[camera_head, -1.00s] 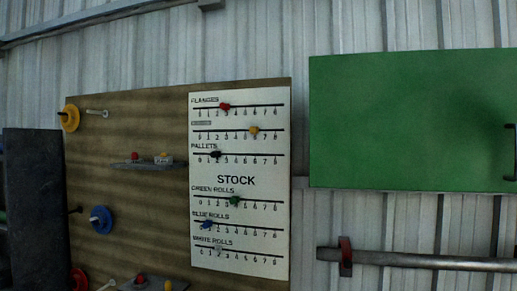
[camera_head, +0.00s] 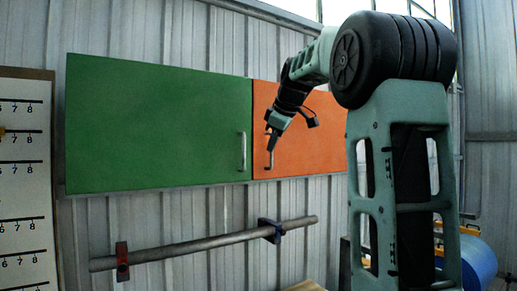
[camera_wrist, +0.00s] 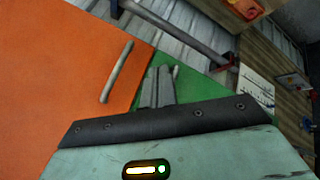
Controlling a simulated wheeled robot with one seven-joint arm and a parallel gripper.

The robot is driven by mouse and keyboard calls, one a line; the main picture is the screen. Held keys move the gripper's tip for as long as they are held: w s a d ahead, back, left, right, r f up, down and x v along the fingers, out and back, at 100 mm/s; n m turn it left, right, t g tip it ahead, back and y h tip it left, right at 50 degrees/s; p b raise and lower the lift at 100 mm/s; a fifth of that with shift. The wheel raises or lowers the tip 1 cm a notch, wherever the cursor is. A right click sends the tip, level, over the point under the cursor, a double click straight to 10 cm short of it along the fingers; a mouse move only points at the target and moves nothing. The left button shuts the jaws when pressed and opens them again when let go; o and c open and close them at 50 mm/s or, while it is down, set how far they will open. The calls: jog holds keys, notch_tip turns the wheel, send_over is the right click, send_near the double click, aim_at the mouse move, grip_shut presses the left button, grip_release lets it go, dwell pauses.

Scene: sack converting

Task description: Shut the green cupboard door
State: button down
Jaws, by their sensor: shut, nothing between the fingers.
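The green cupboard door (camera_head: 155,125) hangs on the wall in the head view, with a grey upright handle (camera_head: 243,152) near its right edge. It looks about flush with the orange door (camera_head: 310,125); I cannot tell if a small gap stays. In the wrist view the green door (camera_wrist: 205,100) is partly hidden behind my gripper (camera_wrist: 158,72). My gripper (camera_head: 270,146) is shut and empty, in front of the orange door near its handle (camera_head: 270,163). I cannot tell whether it touches anything.
A grey pipe (camera_head: 200,246) runs along the wall below the cupboard, in red and blue brackets. A white stock chart (camera_head: 25,190) is on the left. A blue roll (camera_head: 478,262) lies at the lower right.

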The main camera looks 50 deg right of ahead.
jog(key=s+d+r, duration=0.1)
jog(key=s+r, duration=0.3)
jog(key=r, duration=0.2)
jog(key=shift+s+d+r+b, duration=0.25)
jog(key=shift+d+r+b, duration=0.1)
jog(key=shift+b, duration=0.1)
